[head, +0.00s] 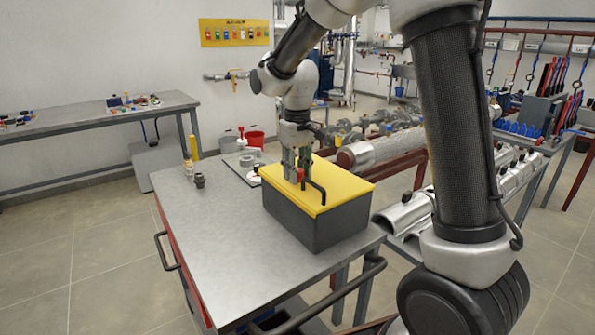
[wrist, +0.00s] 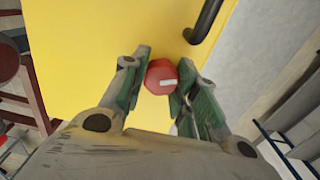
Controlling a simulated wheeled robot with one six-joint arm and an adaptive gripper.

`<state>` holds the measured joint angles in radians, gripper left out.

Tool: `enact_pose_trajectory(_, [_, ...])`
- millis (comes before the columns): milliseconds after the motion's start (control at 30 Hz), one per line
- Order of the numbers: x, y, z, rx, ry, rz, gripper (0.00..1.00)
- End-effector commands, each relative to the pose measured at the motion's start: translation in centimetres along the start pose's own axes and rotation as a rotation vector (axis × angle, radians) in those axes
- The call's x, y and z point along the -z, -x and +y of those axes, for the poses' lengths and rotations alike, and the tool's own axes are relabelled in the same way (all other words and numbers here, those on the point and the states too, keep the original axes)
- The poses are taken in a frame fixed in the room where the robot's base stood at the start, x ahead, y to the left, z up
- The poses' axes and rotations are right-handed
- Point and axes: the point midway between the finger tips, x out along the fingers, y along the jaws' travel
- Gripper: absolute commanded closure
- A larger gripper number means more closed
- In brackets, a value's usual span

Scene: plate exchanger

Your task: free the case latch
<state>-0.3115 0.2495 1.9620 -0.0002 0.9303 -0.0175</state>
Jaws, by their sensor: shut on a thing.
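The case (head: 320,229) is a dark grey box with a yellow lid (head: 338,184), standing shut on the metal-topped bench. A black handle (head: 318,191) rises from the lid, and it also shows in the wrist view (wrist: 206,20). The case latch is a red knob (wrist: 161,76) with a white mark, on the yellow lid. My gripper (head: 296,175) comes down from above onto the lid. In the wrist view its two green-lined fingers (wrist: 160,84) stand on either side of the red knob, closed on it. The knob's underside is hidden.
The bench top (head: 218,240) is clear left of and in front of the case. Small fittings (head: 199,180) and a grey tray (head: 240,172) lie behind it at the left. Pipework (head: 375,150) stands close behind the case, to the right.

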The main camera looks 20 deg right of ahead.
Motion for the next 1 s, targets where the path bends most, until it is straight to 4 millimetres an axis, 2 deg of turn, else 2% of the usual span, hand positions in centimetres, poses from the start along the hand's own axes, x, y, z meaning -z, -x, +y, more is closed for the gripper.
enact_pose_trajectory(1000, [-0.12,0.03,-0.22,-0.001,0.924,0.000,0.95])
